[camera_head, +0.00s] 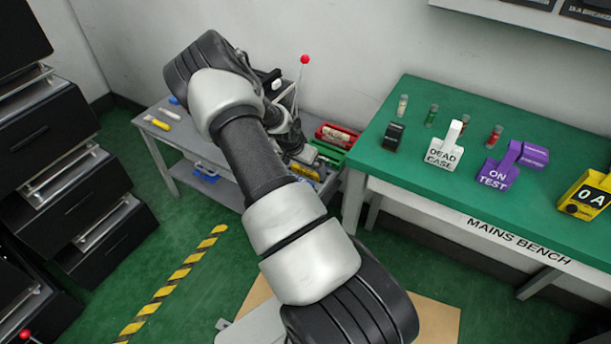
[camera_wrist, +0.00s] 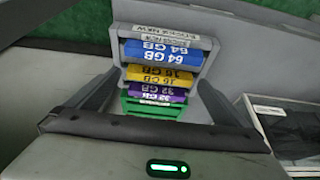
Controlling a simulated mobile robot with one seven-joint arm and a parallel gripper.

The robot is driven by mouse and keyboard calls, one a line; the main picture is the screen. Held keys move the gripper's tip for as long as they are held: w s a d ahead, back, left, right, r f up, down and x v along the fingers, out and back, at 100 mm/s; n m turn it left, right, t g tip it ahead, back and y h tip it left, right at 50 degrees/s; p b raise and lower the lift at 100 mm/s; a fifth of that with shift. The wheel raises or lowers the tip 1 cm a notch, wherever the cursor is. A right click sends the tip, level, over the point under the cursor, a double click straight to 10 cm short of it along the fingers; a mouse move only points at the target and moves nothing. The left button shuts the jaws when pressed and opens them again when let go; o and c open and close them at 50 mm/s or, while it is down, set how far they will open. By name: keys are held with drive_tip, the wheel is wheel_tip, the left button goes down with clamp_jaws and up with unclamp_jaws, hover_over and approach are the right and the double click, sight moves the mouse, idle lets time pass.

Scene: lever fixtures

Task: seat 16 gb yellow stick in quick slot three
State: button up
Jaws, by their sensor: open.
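The yellow 16 GB stick (camera_wrist: 160,75) sits in a grey holder (camera_wrist: 185,32) in the wrist view, its label upside down. It lies between a blue 64 GB stick (camera_wrist: 165,54) and a purple stick (camera_wrist: 158,92). A green stick (camera_wrist: 152,107) is nearest me. My gripper (camera_wrist: 155,85) is open, its fingers reaching along both sides of the stack. I cannot tell whether they touch any stick. In the head view my arm hides most of the gripper and the holder. I cannot make out quick slot three in either view.
A grey table (camera_head: 205,183) stands under my gripper, with a yellow item (camera_head: 157,123) at its left end and a red case (camera_head: 337,137) at its right. A lever with a red knob (camera_head: 305,59) rises behind my gripper. The green mains bench (camera_head: 410,176) stands right, carrying several fixtures.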

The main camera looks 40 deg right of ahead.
drive_tip(key=shift+x, duration=0.75)
drive_tip(key=shift+c, duration=0.4)
drive_tip(key=c, duration=0.8)
drive_tip(key=shift+c, duration=0.3)
